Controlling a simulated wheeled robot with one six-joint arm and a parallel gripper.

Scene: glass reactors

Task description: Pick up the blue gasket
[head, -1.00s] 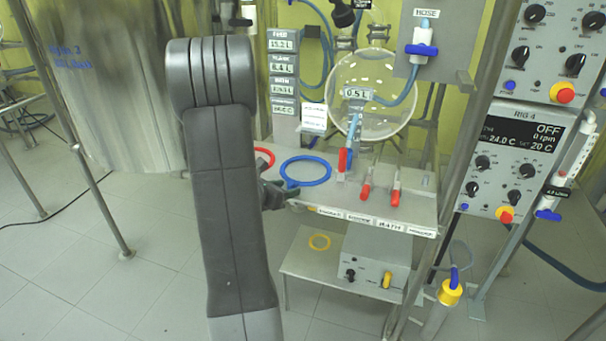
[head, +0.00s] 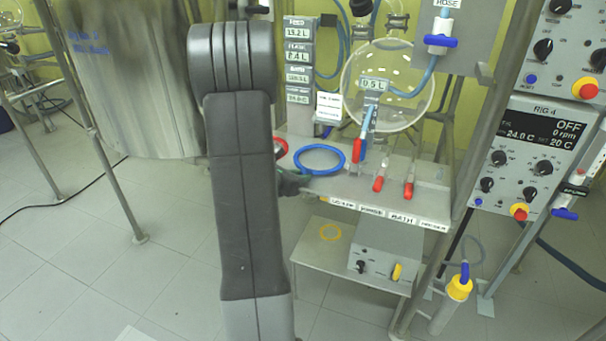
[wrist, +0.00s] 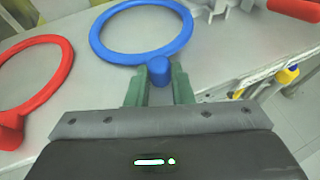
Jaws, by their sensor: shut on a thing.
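The blue gasket (head: 320,146) is a ring with a short round tab, at the left end of the grey shelf (head: 335,187). In the wrist view its ring lies just beyond my fingers, and its tab (wrist: 159,75) is between the two green fingertips. My gripper (wrist: 159,84) is shut on this tab. In the head view my gripper (head: 292,183) is small and dark beside my arm, at the near left edge of the ring. I cannot tell whether the ring touches the shelf or is slightly above it.
A red gasket (wrist: 67,66) lies left of the blue one; my arm partly hides it in the head view (head: 282,149). Red-handled items (head: 379,183) stand to the right, before a round glass flask (head: 410,110).

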